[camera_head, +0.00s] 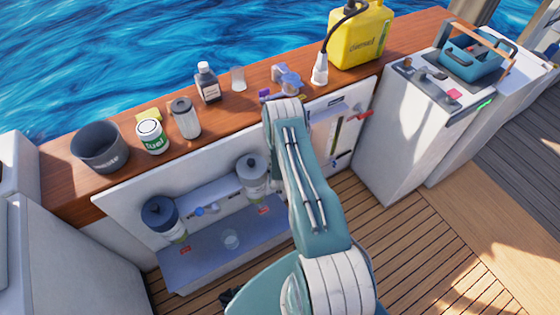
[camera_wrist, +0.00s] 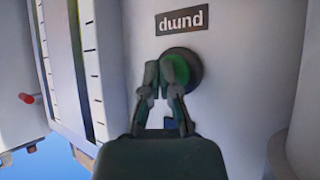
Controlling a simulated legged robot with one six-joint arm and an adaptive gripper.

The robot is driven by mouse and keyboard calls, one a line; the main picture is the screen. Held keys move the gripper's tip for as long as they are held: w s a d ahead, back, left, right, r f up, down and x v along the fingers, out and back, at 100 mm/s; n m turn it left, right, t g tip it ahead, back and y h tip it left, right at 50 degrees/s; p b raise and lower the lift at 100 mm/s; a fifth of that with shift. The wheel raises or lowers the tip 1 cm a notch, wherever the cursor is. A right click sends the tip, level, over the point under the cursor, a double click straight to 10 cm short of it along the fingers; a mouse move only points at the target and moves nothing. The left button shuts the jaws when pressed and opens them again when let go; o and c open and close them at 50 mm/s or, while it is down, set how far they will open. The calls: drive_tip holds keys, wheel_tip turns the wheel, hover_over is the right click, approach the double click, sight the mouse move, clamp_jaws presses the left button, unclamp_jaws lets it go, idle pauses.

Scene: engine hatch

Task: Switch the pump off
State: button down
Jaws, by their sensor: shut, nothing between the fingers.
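The pump button (camera_wrist: 188,68) is a round green button in a dark ring on a white panel, seen in the wrist view. Its label (camera_wrist: 182,19) reads "pump" upside down in that view. My gripper (camera_wrist: 166,72) is shut and empty, with its fingertips in front of the button and covering its left part. I cannot tell whether they touch it. In the head view my arm hides the button and my gripper.
A sight gauge with tick marks (camera_wrist: 90,75) and a red-tipped part (camera_wrist: 26,98) are left in the wrist view.

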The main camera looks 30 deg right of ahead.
drive_tip(key=shift+r, duration=0.25)
drive_tip(key=shift+s, duration=0.2)
drive_tip(key=s, duration=0.6)
drive_tip(key=shift+a, duration=0.15)
drive_tip(key=shift+s+f, duration=0.1)
drive_tip(key=shift+f, duration=0.05)
idle(0.4)
